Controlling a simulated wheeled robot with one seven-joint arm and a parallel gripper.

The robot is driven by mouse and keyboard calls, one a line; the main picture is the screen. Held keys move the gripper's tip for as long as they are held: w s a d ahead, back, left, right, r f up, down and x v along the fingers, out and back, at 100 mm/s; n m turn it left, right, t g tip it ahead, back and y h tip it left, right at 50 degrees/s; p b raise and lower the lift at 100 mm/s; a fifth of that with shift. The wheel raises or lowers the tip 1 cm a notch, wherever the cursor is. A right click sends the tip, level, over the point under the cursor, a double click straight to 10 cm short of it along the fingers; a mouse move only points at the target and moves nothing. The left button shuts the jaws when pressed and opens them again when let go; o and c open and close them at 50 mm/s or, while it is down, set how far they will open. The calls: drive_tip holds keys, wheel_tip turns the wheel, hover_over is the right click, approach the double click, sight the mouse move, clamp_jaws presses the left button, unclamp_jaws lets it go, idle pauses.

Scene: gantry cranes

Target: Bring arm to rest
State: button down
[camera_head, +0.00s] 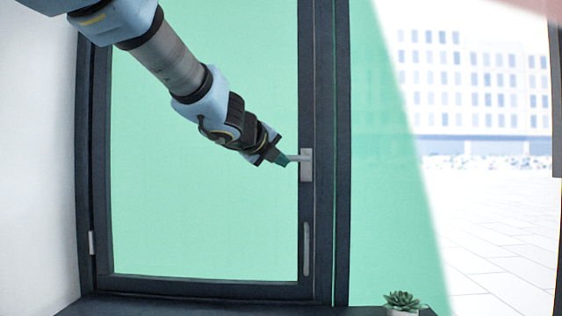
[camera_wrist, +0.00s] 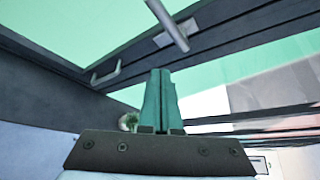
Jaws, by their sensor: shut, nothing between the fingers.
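My arm reaches in from the upper left in the head view, and my gripper (camera_head: 284,161) is at its end, beside the window handle (camera_head: 306,165) on the dark frame. In the wrist view my gripper (camera_wrist: 161,75) shows two green fingers close together with nothing between them. The handle's lever (camera_wrist: 168,25) passes above the fingertips in that view. In the head view the fingertips overlap or lie very near the lever's end; I cannot tell whether they touch.
The dark-framed window (camera_head: 205,287) with green panes looks shut. A long pull bar (camera_head: 306,249) is below the handle, and a hinge (camera_head: 91,243) is at the left. A potted succulent (camera_head: 402,301) stands at the bottom right. A white wall (camera_head: 35,170) is on the left.

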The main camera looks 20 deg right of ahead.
idle(0.3)
drive_tip(key=w+a+f+n+g+y, duration=0.15)
drive_tip(key=a+f+n+y, duration=0.35)
drive_tip(key=a+f+n, duration=0.6)
drive_tip(key=w+a+f+n+t+y, duration=0.1)
drive_tip(key=w+a+f+n+y, duration=0.25)
drive_tip(key=a+f+n, duration=0.75)
drive_tip(key=s+a+f+n+g+y, duration=0.2)
drive_tip(key=s+a+f+n+g, duration=0.5)
drive_tip(key=s+a+f+n, duration=0.4)
drive_tip(key=s+a+f, duration=0.1)
drive_tip(key=s+f, duration=0.1)
drive_tip(key=s, duration=0.2)
drive_tip(key=shift+s+n, duration=0.15)
drive_tip(key=shift+n, duration=0.25)
drive_tip(key=c, duration=1.6)
unclamp_jaws()
drive_tip(key=shift+r, duration=0.1)
